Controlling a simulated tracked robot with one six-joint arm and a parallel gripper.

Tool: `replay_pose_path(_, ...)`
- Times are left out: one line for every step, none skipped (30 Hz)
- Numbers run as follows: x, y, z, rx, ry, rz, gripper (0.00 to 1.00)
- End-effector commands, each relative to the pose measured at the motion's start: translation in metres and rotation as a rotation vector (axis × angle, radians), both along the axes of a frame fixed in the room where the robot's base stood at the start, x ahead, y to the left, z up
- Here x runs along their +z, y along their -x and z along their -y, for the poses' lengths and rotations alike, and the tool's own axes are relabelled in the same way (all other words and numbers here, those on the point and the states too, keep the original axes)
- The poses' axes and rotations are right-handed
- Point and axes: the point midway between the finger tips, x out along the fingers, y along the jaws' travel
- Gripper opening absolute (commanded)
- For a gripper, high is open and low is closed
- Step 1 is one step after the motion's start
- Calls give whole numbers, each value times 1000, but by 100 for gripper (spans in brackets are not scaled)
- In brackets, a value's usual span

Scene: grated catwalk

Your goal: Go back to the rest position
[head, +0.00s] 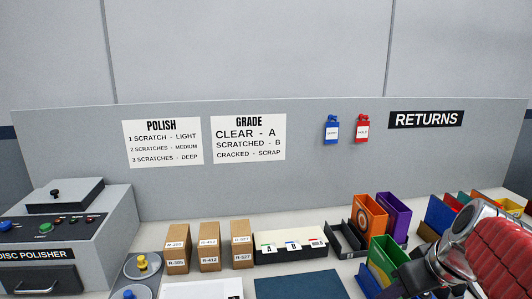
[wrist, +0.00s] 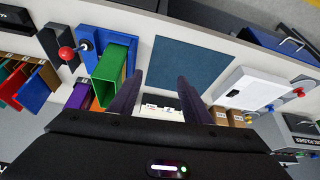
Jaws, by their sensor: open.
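My gripper (wrist: 160,98) shows in the wrist view with its two dark fingers spread apart and nothing between them. Beyond the fingers lies the white-topped box (wrist: 161,105) with small lettered tabs. In the head view my red-sleeved arm reaches in from the lower right, over the right part of the bench, and its dark gripper end is beside the green bin (head: 384,257). The green bin also shows in the wrist view (wrist: 109,75), just left of the fingers. The fingertips are hard to make out in the head view.
The blue mat (wrist: 192,66) lies bare. Brown boxes (head: 209,246), the disc polisher (head: 50,255) and a white panel (wrist: 255,88) are on the bench. Orange (head: 369,213) and purple (head: 394,214) bins stand near my arm. A grey board with signs and blue and red tags backs the bench.

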Motion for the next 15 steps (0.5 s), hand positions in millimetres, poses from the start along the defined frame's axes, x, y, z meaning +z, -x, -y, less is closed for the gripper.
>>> replay_pose_path(0,5,-16,-3,3,-4,44)
replay_pose_path(0,8,-23,-11,3,-7,44)
replay_pose_path(-2,12,-32,-22,3,-12,44)
replay_pose_path(-2,15,-39,-31,3,-14,44)
replay_pose_path(-3,19,-45,-39,5,-17,44)
replay_pose_path(-4,23,-54,-50,5,-18,44)
replay_pose_path(-5,27,-60,-59,6,-19,44)
replay_pose_path(-6,30,-65,-68,6,-19,44)
replay_pose_path(-7,35,-73,-79,8,-18,44)
replay_pose_path(-8,38,-78,-87,7,-17,44)
replay_pose_path(-9,42,-83,-96,8,-16,44)
replay_pose_path(-10,47,-90,-107,7,-13,44)
replay_pose_path(-11,51,-95,-116,8,-11,44)
replay_pose_path(-12,54,-99,-125,6,-8,44)
replay_pose_path(-14,59,-105,-135,6,-4,44)
